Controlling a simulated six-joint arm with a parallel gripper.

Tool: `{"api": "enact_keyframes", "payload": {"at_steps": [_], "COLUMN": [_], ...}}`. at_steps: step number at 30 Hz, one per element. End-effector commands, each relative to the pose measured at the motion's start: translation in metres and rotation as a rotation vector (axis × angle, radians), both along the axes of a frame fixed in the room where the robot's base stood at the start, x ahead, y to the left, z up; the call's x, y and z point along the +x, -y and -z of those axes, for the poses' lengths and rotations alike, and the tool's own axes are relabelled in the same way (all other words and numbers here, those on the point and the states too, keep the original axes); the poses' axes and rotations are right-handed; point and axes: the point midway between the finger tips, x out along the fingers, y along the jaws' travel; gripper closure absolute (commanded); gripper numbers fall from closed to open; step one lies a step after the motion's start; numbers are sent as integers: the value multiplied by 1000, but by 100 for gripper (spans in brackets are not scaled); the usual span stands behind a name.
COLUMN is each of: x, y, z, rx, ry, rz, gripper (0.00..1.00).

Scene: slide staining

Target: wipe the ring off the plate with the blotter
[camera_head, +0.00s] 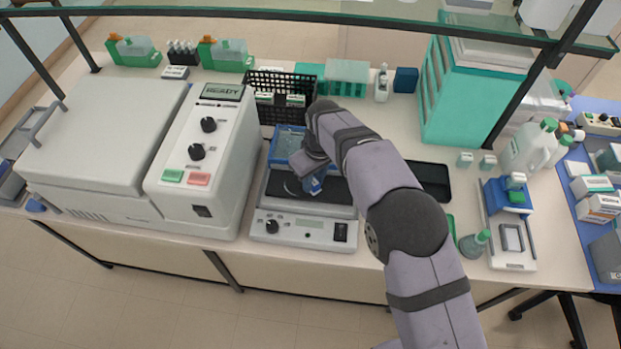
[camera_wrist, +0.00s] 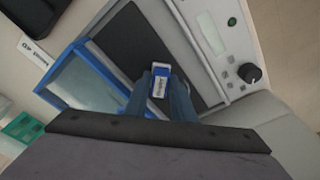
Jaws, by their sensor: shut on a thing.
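The plate (camera_head: 330,191) is the flat dark top of a white bench device. It also shows in the wrist view (camera_wrist: 138,45). My gripper (camera_head: 313,184) is over the plate with its fingers pointing down. In the wrist view my gripper (camera_wrist: 160,92) is shut on a small blue and white block, the blotter (camera_wrist: 160,75). The blotter is low over the dark surface; I cannot tell if it touches it. A faint curved mark shows left of the gripper in the head view, but I cannot tell if it is the ring. My fingers and wrist hide part of the plate.
A blue-rimmed tray (camera_wrist: 78,48) lies along the plate's far side. The device's front panel (camera_head: 301,229) has a knob and a switch. A large white machine (camera_head: 203,150) stands close on the left. A black basket (camera_head: 283,84) is behind. A black flat tray (camera_head: 433,178) lies right.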

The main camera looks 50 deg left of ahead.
Motion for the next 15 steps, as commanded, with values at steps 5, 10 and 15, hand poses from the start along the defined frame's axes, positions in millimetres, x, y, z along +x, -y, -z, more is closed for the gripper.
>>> {"api": "enact_keyframes", "payload": {"at_steps": [5, 10, 15], "x": [5, 14, 23], "y": [6, 16, 24], "z": [2, 1, 1], "rx": [-6, -6, -6], "ry": [-1, -1, -1], "rz": [2, 2, 2], "gripper": [95, 95, 95]}}
